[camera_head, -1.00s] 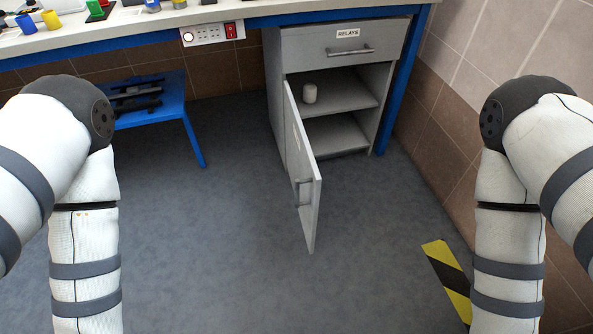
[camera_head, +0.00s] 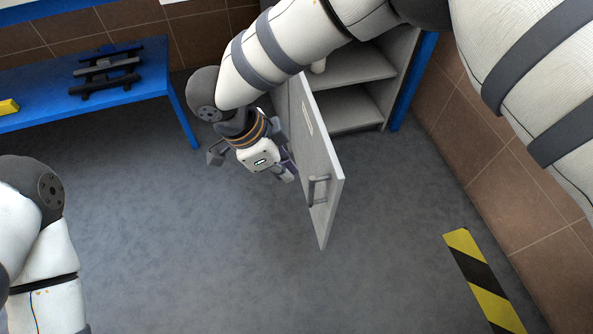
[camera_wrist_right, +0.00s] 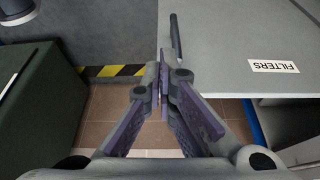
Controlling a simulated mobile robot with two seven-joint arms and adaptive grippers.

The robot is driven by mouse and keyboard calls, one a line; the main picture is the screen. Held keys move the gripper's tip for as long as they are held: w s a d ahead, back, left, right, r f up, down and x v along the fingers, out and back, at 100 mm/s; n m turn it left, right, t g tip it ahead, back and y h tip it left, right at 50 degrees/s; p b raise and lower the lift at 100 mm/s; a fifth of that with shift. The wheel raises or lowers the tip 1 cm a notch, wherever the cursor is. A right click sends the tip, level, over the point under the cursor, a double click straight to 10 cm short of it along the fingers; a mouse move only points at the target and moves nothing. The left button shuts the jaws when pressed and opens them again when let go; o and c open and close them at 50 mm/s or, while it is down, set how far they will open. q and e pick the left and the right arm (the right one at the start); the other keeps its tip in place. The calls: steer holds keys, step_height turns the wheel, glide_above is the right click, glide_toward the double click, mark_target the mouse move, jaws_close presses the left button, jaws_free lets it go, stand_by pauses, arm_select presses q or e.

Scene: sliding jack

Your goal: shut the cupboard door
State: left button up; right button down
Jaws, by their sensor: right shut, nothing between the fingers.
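The grey cupboard door (camera_head: 321,150) stands wide open, swung out from the cupboard's left side, with its outer face turned left. Its bar handle (camera_head: 318,189) is near the free edge. In the right wrist view the door (camera_wrist_right: 230,45) fills the upper right, with a FILTERS label and the handle (camera_wrist_right: 176,40). My right gripper (camera_head: 287,152) is beside the door's outer face, on its left. The wrist view shows its fingers (camera_wrist_right: 160,95) shut and empty; whether they touch the door I cannot tell. The cupboard (camera_head: 365,68) is partly hidden by my right arm. My left gripper is out of view.
A blue low table (camera_head: 130,92) with dark racks stands at the left. A tiled wall (camera_head: 480,170) and yellow-black floor tape (camera_head: 484,280) lie at the right. The grey floor in front is clear.

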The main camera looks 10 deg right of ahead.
steer(key=d+f, duration=0.7)
steer(key=f, duration=0.1)
steer(key=shift+s+d+f, duration=0.2)
steer(key=shift+d+f, duration=0.05)
steer(key=shift+d, duration=0.15)
steer(key=shift+d, duration=0.1)
